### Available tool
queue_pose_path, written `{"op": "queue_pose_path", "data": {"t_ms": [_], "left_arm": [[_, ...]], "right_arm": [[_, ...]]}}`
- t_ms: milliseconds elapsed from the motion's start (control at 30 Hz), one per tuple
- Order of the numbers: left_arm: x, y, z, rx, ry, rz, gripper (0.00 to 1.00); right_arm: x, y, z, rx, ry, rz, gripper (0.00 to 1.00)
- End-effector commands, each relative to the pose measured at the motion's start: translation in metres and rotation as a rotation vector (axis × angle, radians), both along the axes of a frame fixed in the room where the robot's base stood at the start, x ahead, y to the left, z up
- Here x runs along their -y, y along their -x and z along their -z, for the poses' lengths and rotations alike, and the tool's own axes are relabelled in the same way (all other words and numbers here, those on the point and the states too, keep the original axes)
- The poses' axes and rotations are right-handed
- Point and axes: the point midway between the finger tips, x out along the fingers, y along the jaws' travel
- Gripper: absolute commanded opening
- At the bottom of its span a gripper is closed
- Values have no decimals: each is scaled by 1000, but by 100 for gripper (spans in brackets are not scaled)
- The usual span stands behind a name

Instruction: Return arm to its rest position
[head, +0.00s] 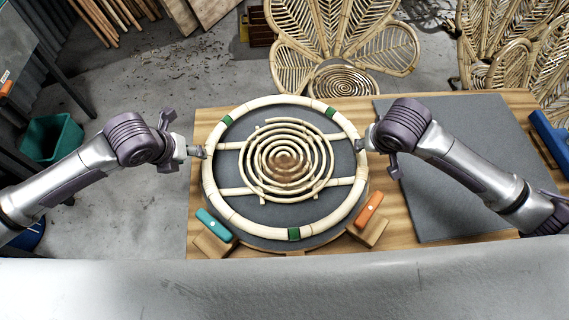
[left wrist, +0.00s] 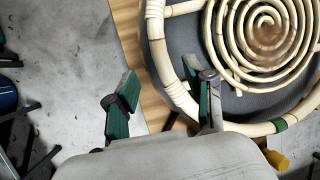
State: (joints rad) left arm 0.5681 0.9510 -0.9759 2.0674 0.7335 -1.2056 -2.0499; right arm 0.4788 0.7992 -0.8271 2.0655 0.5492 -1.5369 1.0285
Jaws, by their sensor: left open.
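A round rattan piece (head: 209,192) lies on the wooden table, a pale cane ring with green bands around a coiled spiral (head: 285,160). It also shows in the left wrist view (left wrist: 158,60). My left gripper (head: 197,152) is over the ring's left edge in the head view. One finger overlaps the ring in that view; contact is unclear. My right gripper (head: 361,145) is at the ring's right edge, and its fingers are too small to read.
A teal clamp (head: 212,224) and an orange clamp (head: 369,209) stand at the table's front. A dark grey mat (head: 455,200) covers the table's right side. A rattan chair (head: 345,45) stands behind. A green bin (head: 52,140) is on the floor at left.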

Motion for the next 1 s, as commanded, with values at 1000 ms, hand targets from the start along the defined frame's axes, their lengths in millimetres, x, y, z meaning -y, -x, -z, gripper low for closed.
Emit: {"op": "queue_pose_path", "data": {"t_ms": [1000], "left_arm": [[-59, 13, 0, -1, 0, 0, 53]], "right_arm": [[0, 0, -26, 0, 0, 0, 54]]}}
